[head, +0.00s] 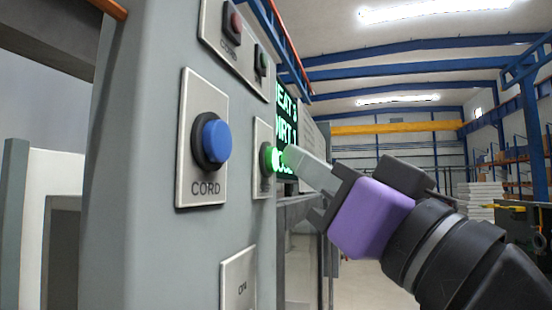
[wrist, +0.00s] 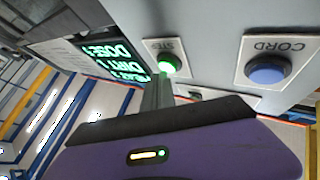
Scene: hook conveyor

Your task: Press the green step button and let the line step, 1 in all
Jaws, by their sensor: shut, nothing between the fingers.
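The green step button (head: 268,158) sits on a small plate on the grey panel and glows green. It also shows in the wrist view (wrist: 168,65), on a plate marked STEP. My gripper (head: 292,158) is shut and empty, its fingertips pointing at the button from the right. In the wrist view the fingers (wrist: 158,92) end right by the button's lower edge. I cannot tell whether they touch it.
A blue CORD button (head: 214,141) is to the left of the green one. Smaller red (head: 235,22) and dark green (head: 262,62) indicators are above. A lit display (head: 287,115) with green text stands just behind my fingertips. Another plate (head: 238,281) is below.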

